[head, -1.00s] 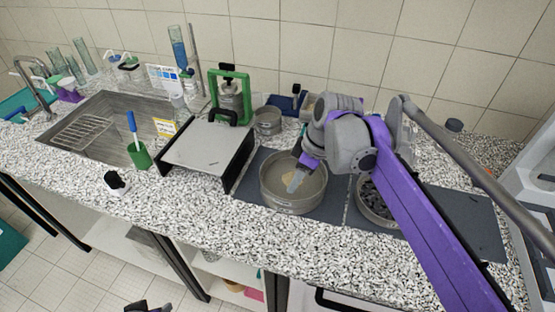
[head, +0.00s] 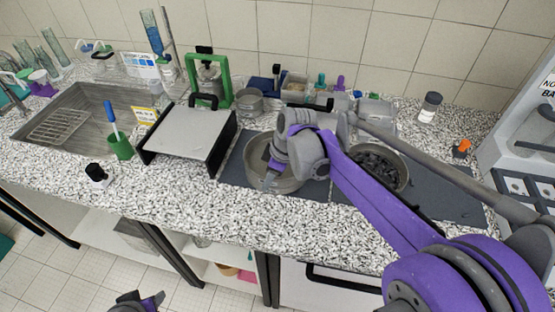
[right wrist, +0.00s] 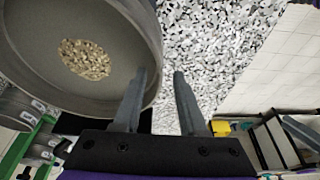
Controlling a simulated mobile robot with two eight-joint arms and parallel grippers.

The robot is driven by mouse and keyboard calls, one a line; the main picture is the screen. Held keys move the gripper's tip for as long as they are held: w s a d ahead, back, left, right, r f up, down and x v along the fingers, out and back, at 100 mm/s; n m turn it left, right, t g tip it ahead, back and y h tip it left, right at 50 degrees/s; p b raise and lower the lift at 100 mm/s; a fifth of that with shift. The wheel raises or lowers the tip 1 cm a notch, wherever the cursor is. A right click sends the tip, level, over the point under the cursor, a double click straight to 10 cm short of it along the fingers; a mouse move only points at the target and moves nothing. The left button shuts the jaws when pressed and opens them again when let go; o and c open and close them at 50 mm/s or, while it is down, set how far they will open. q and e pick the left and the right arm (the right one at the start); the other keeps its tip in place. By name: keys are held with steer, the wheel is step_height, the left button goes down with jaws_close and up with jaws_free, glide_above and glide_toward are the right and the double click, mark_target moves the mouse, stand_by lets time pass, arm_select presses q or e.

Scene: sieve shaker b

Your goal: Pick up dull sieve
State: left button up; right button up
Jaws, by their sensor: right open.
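A round, dull grey sieve (head: 288,184) stands on the dark mat left of centre, partly hidden by my right arm. In the right wrist view the sieve (right wrist: 150,45) fills the upper left, with a patch of tan grains on its floor. My right gripper (head: 267,178) is at the sieve's near side, pointing down. In the right wrist view the open gripper (right wrist: 160,78) has one finger over the sieve's rim and the other outside, above the counter. I cannot tell whether either finger touches the wall. Part of my left gripper (head: 138,302) shows at the bottom edge.
A second round pan (head: 392,160) with dark stones stands to the right, behind my arm. A white-topped device (head: 190,132) stands left of the mat, with a green-framed press (head: 222,85) behind. A green cup (head: 120,149) stands near the sink.

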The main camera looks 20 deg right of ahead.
jaws_close()
stand_by(1.4)
